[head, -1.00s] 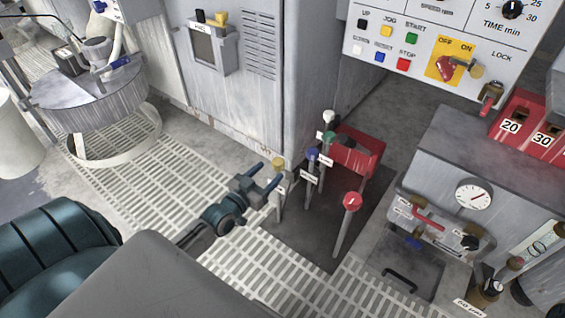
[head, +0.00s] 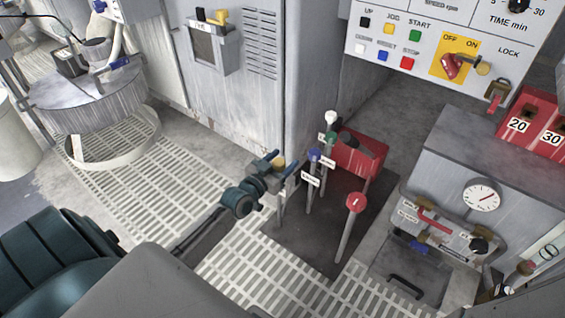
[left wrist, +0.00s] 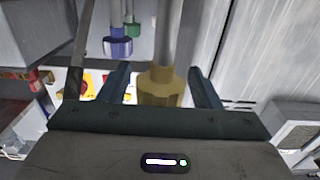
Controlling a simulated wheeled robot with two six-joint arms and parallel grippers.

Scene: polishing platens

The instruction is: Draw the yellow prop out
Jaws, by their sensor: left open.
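The yellow prop (head: 278,162) is a post with a yellow knob on top, standing at the left of a group of knobbed posts. My left gripper (head: 283,167) is at its knob, with its two blue fingers open on either side. In the left wrist view the yellow knob (left wrist: 162,88) lies between the spread fingers of the left gripper (left wrist: 160,76), with gaps at both sides. My right gripper is not in view.
A blue-knobbed post (head: 313,154), a green one (head: 330,138), a white one (head: 330,117) and a red one (head: 356,202) stand close to the right. A grey cabinet (head: 235,90) rises behind the yellow prop.

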